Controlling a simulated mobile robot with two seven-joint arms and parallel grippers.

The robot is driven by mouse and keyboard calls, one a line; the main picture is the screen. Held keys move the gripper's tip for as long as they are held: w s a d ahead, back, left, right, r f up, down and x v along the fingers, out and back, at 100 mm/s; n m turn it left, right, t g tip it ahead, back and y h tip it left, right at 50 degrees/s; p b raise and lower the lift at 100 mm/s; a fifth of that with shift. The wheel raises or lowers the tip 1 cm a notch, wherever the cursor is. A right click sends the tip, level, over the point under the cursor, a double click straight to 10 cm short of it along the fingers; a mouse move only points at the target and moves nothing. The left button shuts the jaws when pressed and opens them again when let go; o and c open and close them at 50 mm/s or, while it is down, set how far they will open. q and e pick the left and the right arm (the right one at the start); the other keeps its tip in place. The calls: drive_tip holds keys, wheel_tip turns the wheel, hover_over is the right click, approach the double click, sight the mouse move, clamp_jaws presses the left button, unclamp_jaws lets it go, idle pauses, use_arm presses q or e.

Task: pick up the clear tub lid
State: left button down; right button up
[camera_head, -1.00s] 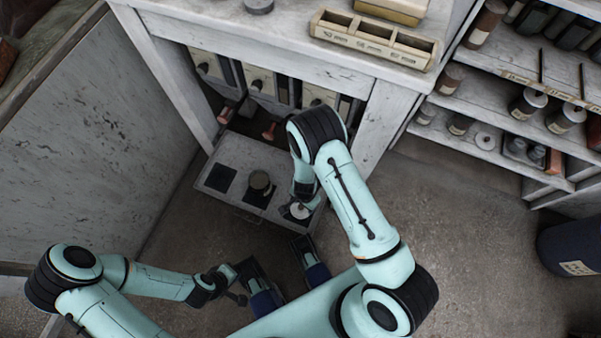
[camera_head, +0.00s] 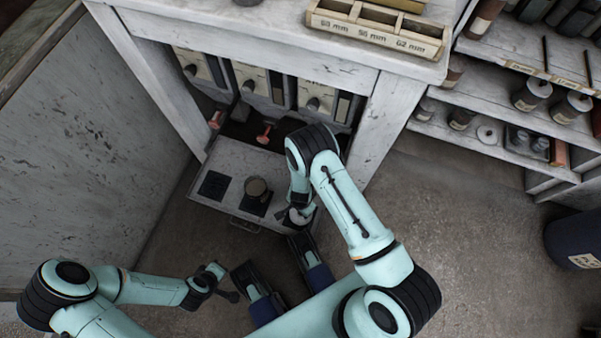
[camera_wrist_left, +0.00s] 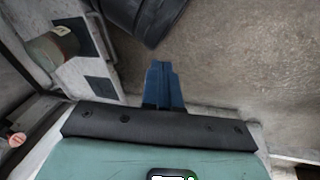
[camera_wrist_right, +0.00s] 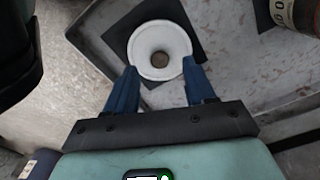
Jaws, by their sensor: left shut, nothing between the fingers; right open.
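A white, round, dish-like piece (camera_wrist_right: 160,30) with a brown centre lies on a dark square on the pull-out board. It is the only lid-like thing near my gripper; I cannot tell whether it is clear. My right gripper (camera_wrist_right: 159,68) is open and empty, its blue fingertips at the piece's near edge, one to each side. In the head view the piece (camera_head: 297,216) is partly hidden by my right wrist. A brownish tub (camera_head: 257,187) stands on the middle dark square. My left gripper (camera_wrist_left: 161,68) is shut and empty, low in front of the board.
The board (camera_head: 232,158) has a raised rim and a bare dark square (camera_head: 213,185) at left. Red-ended handles (camera_head: 264,134) stick out behind it. The cabinet leg (camera_head: 375,125) stands close to my right arm. A shelf unit (camera_head: 480,145) is at right; the floor between is clear.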

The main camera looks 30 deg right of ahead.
wheel_tip(320, 180, down, 4)
drive_tip(key=shift+r+b, duration=0.25)
drive_tip(key=shift+b, duration=0.2)
use_arm(q)
drive_tip(key=shift+w+a+f+t, duration=0.3)
drive_tip(key=shift+w+a+f, duration=0.2)
drive_tip(key=shift+w+f, duration=0.2)
use_arm(e)
drive_tip(key=shift+r, duration=0.1)
clamp_jaws()
